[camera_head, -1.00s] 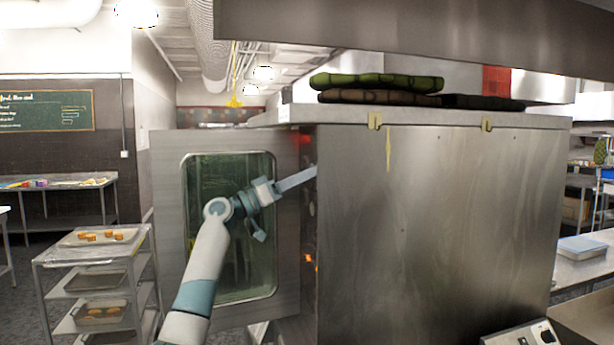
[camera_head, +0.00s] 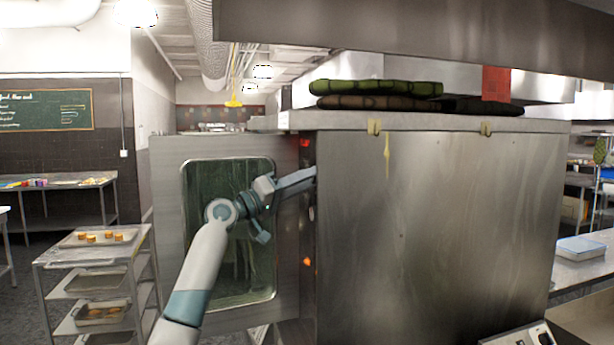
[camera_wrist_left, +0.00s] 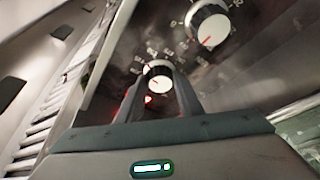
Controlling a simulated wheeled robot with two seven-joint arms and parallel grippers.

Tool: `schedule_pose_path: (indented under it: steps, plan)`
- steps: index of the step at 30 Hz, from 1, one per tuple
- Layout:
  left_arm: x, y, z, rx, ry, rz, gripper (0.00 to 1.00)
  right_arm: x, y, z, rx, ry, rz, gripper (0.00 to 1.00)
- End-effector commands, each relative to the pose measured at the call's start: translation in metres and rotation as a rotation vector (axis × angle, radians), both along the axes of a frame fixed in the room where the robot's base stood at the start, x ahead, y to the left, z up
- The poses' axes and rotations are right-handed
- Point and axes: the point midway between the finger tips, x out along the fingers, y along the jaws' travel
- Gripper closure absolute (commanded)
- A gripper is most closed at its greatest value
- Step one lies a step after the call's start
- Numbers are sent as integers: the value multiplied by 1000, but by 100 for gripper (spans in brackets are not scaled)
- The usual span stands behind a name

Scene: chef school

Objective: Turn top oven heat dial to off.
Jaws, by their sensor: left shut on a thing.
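The steel oven (camera_head: 430,220) stands in the middle of the head view. My left arm comes in from the left, and its gripper (camera_head: 308,173) reaches the oven's front edge; the fingertips and dials are hidden there. In the left wrist view, the two dark fingers of my left gripper (camera_wrist_left: 168,88) are shut on a round white-faced dial (camera_wrist_left: 157,75) with a dark rim. A second dial (camera_wrist_left: 209,28) with a red mark sits apart at the upper right. I cannot tell which dial is the upper one.
The open oven door (camera_head: 165,230) with a glass window stands behind my left arm. A tray rack (camera_head: 95,262) with baked goods stands at the left. Folded cloths (camera_head: 375,86) lie on the oven top, under a steel hood (camera_head: 400,30).

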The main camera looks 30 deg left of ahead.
Motion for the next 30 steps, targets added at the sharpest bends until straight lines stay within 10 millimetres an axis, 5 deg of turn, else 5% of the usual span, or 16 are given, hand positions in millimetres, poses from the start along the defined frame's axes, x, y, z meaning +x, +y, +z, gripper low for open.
schedule_pose_path:
  steps: [15, 30]
  plan:
    - [-2, -2, 11, -368, 314, 2, 89, 0, 0, 63, 0, 0, 0, 100]
    - [-2, -2, 12, -733, 621, 0, 89, 0, 0, 73, 0, 0, 0, 100]
